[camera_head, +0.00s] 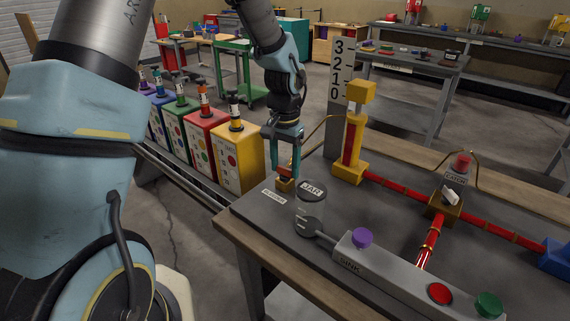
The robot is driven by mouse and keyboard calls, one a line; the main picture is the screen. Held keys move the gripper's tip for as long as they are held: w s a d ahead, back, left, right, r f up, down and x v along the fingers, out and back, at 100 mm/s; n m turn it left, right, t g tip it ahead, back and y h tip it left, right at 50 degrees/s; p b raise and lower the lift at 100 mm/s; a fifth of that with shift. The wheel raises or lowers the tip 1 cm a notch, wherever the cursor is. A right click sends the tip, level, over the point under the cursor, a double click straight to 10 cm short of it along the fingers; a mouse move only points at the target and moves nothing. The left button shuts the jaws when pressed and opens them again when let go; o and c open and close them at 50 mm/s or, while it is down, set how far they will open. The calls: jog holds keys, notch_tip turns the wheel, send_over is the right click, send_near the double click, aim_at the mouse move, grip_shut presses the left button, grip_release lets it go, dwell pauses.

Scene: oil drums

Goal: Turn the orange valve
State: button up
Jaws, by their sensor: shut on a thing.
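A small orange valve (286,172) sits on a brass-coloured base at the far left corner of the grey workbench (262,222). My gripper (284,174) points down over it, with its two blue fingers on either side of the valve. The gripper is shut on the valve, whose sides are partly hidden by the fingers. The valve's exact angle is too small to tell.
A yellow column (353,140) and thin brass pipe are to the right. Red pipes (397,188) cross the bench. A yellow drum box (238,158) stands left, beyond the bench edge.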

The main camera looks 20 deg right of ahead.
aim_at(285, 168)
jog(key=shift+m, duration=0.6)
jog(key=o, duration=1.4)
jog(key=shift+c, duration=0.2)
jog(key=shift+r, duration=0.1)
notch_tip(285, 168, up, 11)
jog(key=b, duration=0.2)
jog(key=shift+f, duration=0.2)
jog(key=s+a+f+n, duration=0.2)
jog(key=a+n, duration=0.3)
jog(key=a, duration=1)
jog(key=s+a+f+n+t, duration=0.1)
jog(key=a+n, duration=0.4)
jog(key=a, duration=1)
jog(key=shift+s+f+n+t, duration=0.3)
jog(key=shift+s+f+n, duration=0.1)
jog(key=shift+s+f, duration=0.25)
